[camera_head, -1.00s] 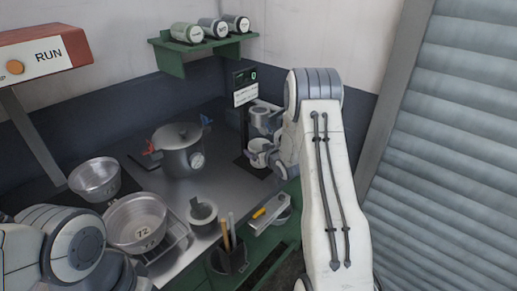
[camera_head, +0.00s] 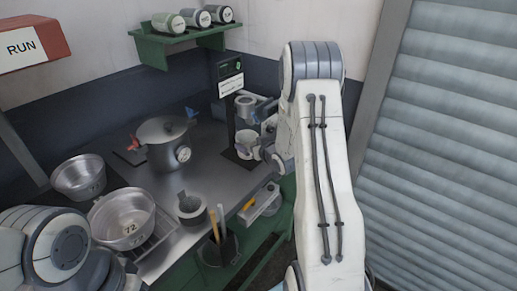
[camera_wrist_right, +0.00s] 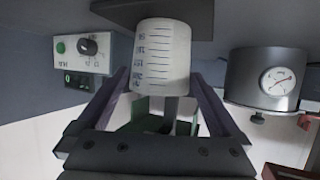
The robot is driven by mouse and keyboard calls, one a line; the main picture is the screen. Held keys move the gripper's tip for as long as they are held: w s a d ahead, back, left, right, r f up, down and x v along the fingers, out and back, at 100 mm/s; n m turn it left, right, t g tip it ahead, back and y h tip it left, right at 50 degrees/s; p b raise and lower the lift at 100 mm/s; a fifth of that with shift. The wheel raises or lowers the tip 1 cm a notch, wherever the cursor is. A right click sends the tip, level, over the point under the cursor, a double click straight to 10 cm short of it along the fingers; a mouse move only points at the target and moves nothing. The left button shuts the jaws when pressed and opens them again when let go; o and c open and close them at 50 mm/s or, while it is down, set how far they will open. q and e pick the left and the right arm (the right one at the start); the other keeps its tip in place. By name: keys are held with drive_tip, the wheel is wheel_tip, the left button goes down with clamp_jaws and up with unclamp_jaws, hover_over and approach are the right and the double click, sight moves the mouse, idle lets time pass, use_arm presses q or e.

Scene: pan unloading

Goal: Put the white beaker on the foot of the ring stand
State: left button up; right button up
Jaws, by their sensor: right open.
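The white beaker (camera_head: 246,142) stands upright on the dark foot (camera_head: 237,159) of the ring stand, beside its black column (camera_head: 229,112). In the right wrist view, which is upside down, the beaker (camera_wrist_right: 160,55) shows dark graduation marks and its base meets the dark foot plate (camera_wrist_right: 150,12). My right gripper (camera_head: 262,149) is open, its fingers spread to either side of the beaker; it also shows in the right wrist view (camera_wrist_right: 160,84). Contact between fingers and beaker cannot be told. My left arm shows at lower left, but its gripper is out of view.
A lidded pot (camera_head: 164,145) with a gauge stands left of the stand. Two metal pans (camera_head: 122,217) (camera_head: 79,178), a grey cup (camera_head: 192,209) and a utensil holder (camera_head: 217,248) are nearer. A cup sits in the stand's ring (camera_head: 246,105) above the beaker. A green shelf (camera_head: 181,43) hangs behind.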

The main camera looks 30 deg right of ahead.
drive_tip(key=v, duration=0.7)
drive_tip(key=shift+b, duration=0.35)
